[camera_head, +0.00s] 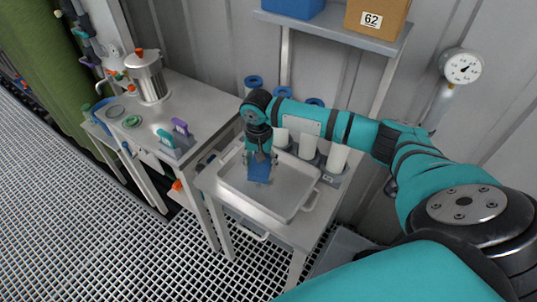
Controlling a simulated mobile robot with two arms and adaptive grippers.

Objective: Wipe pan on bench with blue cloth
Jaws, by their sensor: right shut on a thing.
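The pan (277,200) is a shallow, pale metal tray with a handle at its near right end, lying on the bench (308,233). The blue cloth (259,172) is in my right gripper (260,159), which is shut on it. The gripper points down over the left part of the pan. The cloth hangs below the fingers, at or just above the pan's floor; I cannot tell whether it touches. My left gripper is not in view.
White cylinders (336,160) with blue-topped ones behind stand at the pan's far side. A left bench (185,88) holds a metal pot (148,77) and a rack with purple and green handles (174,137). A shelf (330,27) with boxes and a gauge (461,68) are on the wall.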

